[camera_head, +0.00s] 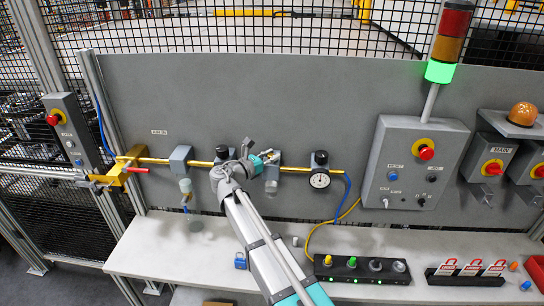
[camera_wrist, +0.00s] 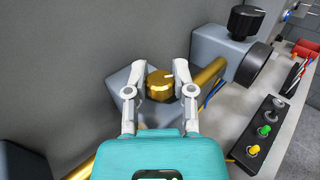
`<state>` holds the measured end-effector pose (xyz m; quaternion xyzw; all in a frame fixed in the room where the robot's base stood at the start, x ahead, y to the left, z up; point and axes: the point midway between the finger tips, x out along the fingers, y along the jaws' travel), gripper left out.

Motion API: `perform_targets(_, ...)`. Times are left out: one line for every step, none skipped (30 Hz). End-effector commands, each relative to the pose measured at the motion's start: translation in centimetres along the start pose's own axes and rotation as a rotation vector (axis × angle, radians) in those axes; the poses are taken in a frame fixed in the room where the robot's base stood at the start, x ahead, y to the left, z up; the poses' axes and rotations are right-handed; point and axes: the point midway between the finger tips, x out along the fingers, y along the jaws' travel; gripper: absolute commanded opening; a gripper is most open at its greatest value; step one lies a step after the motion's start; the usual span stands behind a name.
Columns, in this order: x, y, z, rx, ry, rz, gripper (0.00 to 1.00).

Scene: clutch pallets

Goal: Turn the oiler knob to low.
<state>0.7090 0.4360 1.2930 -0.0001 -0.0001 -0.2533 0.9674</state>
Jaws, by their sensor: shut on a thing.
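The oiler knob (camera_wrist: 159,86) is a round brass knob with a short white mark near its upper right edge in the wrist view. It sits on a grey block (camera_wrist: 122,78) on the brass air pipe (camera_wrist: 207,76). My gripper (camera_wrist: 161,77) has one finger on each side of the knob and is shut on it. In the head view my gripper (camera_head: 264,157) is at the oiler, whose clear bowl (camera_head: 272,186) hangs below it. The knob is mostly hidden there by the fingers. I cannot read any scale around the knob.
A regulator with a black knob (camera_head: 321,157) and a gauge (camera_head: 320,180) stands to the right. Another black knob (camera_head: 222,152) is to the left, close to my wrist. The grey panel (camera_head: 300,90) lies behind. A black button strip (camera_head: 362,270) is on the bench.

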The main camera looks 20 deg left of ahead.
Motion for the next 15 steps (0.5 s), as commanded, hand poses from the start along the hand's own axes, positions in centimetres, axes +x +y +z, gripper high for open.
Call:
perform_targets(-0.02, -0.17, 0.01, 0.0, 0.0, 0.018, 0.0)
perform_targets(-0.03, -0.19, 0.01, 0.0, 0.0, 0.031, 0.0)
perform_targets(-0.03, -0.21, 0.01, 0.0, 0.0, 0.048, 0.0)
perform_targets(-0.04, -0.24, 0.01, 0.0, 0.0, 0.063, 0.0)
perform_targets(-0.04, -0.25, 0.01, 0.0, 0.0, 0.079, 0.0)
perform_targets(-0.05, -0.28, 0.01, 0.0, 0.0, 0.101, 0.0)
perform_targets(-0.06, -0.28, 0.01, 0.0, 0.0, 0.12, 0.0)
perform_targets(-0.06, -0.3, 0.01, 0.0, 0.0, 0.139, 0.0)
perform_targets(-0.07, -0.31, 0.01, 0.0, 0.0, 0.166, 0.0)
perform_targets(-0.08, -0.32, 0.01, 0.0, 0.0, 0.186, 0.0)
perform_targets(-0.08, -0.32, 0.01, 0.0, 0.0, 0.208, 0.0)
perform_targets(-0.07, -0.32, 0.01, 0.0, 0.0, 0.237, 0.0)
perform_targets(-0.06, -0.33, 0.01, 0.0, 0.0, 0.259, 0.0)
perform_targets(-0.04, -0.34, 0.01, 0.0, 0.0, 0.281, 0.0)
perform_targets(-0.03, -0.35, 0.01, 0.0, 0.0, 0.311, 0.0)
